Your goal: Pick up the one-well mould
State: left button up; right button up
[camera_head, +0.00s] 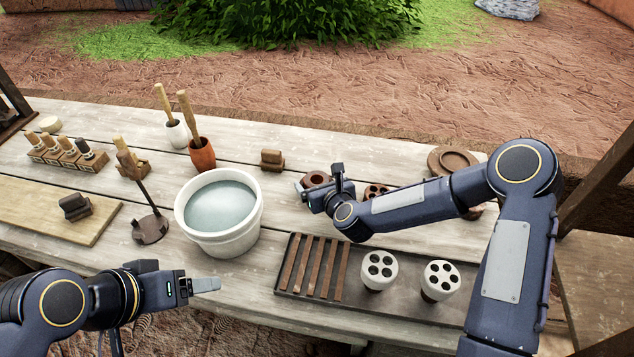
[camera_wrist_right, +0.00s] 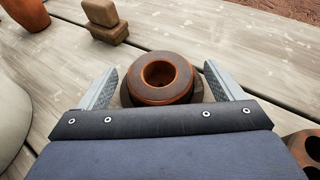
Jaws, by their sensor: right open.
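The one-well mould (camera_wrist_right: 160,76) is a round brown block with a single round hollow in its top. In the head view the mould (camera_head: 315,178) stands on the table, partly hidden behind my right gripper (camera_head: 319,184). In the right wrist view my right gripper is open, with one finger on each side of the mould. Whether the fingers touch it I cannot tell. My left gripper (camera_head: 206,285) is over the table's front edge at the lower left, seen edge-on, away from the mould.
A mould with several wells (camera_head: 375,192) is just right of my right gripper. A small wooden block (camera_head: 272,160) stands behind to the left. A white bucket of water (camera_head: 219,212) stands left. A dark tray (camera_head: 290,283) with slats and two white perforated cups lies in front.

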jog(key=c, duration=1.3)
